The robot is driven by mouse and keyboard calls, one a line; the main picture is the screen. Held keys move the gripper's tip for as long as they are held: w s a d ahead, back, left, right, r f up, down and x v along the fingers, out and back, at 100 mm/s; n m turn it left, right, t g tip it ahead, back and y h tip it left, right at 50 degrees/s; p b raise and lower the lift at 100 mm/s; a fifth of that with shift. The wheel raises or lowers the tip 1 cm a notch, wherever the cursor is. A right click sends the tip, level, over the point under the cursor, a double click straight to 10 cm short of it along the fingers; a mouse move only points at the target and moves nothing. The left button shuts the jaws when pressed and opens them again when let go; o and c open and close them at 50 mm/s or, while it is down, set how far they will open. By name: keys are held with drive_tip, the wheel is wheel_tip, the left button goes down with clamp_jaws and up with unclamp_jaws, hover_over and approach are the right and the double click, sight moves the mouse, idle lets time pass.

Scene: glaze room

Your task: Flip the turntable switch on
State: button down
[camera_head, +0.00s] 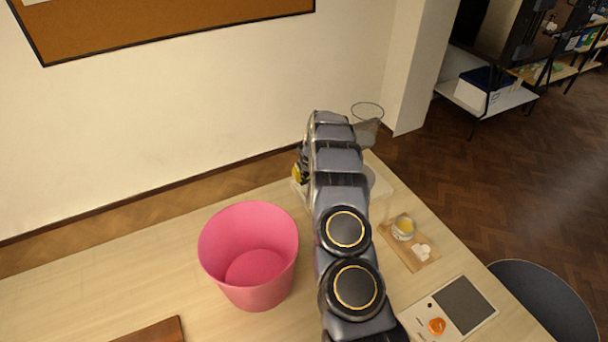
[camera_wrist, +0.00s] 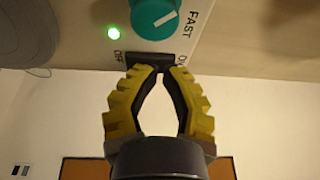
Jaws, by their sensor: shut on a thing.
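A green knob (camera_wrist: 155,14) marked FAST sits close above the switch. A pink bucket (camera_head: 250,258) stands left of my arm. To the right are a small board (camera_head: 421,262) with a cup and a scale-like device (camera_head: 464,304). The table's left side is mostly clear.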

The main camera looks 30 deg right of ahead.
drive_tip(key=shift+s+a+f, duration=0.15)
drive_tip(key=shift+a+f, duration=0.2)
drive_tip(key=shift+d, duration=0.1)
drive_tip(key=shift+s+d, duration=0.15)
drive_tip(key=shift+d, duration=0.85)
drive_tip(key=shift+r, duration=0.1)
wheel_tip(320, 180, up, 6)
drive_tip(key=shift+f, duration=0.1)
drive_tip(key=v, duration=0.8)
drive_tip(key=shift+a+r, duration=0.3)
drive_tip(key=shift+a, duration=0.1)
